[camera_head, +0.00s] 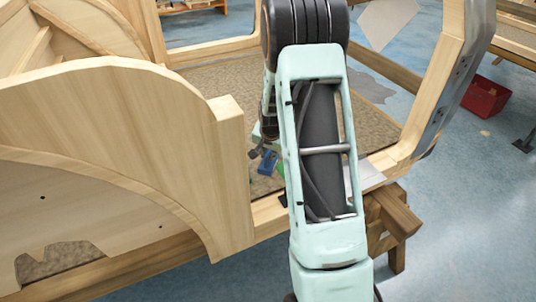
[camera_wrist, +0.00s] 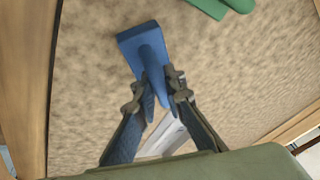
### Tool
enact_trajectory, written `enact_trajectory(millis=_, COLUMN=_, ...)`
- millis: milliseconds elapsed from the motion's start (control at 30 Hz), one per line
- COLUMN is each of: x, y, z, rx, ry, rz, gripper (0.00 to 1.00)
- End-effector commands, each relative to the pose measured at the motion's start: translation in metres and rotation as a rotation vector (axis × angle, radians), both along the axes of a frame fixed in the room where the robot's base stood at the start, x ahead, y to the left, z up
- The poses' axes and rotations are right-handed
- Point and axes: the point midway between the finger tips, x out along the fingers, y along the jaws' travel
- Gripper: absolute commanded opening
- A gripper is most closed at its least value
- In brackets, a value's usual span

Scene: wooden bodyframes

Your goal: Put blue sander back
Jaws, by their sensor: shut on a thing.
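The blue sander (camera_head: 266,163) is in the wooden bodyframe, over its brown speckled floor, partly hidden by my arm in the head view. In the wrist view, the sander (camera_wrist: 138,38) shows a flat rectangular pad and a raised handle. My gripper (camera_wrist: 160,88) is shut on the handle, with one finger on each side. I cannot tell whether the pad touches the floor. In the head view my gripper is mostly hidden behind my arm.
A green object (camera_wrist: 222,5) lies on the speckled floor beyond the sander. Wooden frame walls (camera_head: 120,130) and a sill bound the floor. A pale flat sheet (camera_head: 368,173) lies on the sill near my arm. A red box (camera_head: 485,97) stands on the blue floor at right.

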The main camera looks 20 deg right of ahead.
Motion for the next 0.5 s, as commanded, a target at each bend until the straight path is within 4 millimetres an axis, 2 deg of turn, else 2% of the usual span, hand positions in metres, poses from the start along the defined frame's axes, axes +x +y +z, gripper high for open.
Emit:
enact_trajectory(millis=67, x=0.0002, y=0.0, z=-0.0037, rx=0.0, ry=0.0, rz=0.0, gripper=0.0)
enact_trajectory(millis=100, x=0.0, y=0.0, z=-0.0031, rx=0.0, ry=0.0, rz=0.0, gripper=0.12)
enact_trajectory(millis=233, x=0.0, y=0.0001, z=-0.0024, rx=0.0, ry=0.0, rz=0.0, gripper=0.26)
enact_trajectory(millis=500, x=-0.0001, y=0.0, z=-0.0022, rx=0.0, ry=0.0, rz=0.0, gripper=0.27)
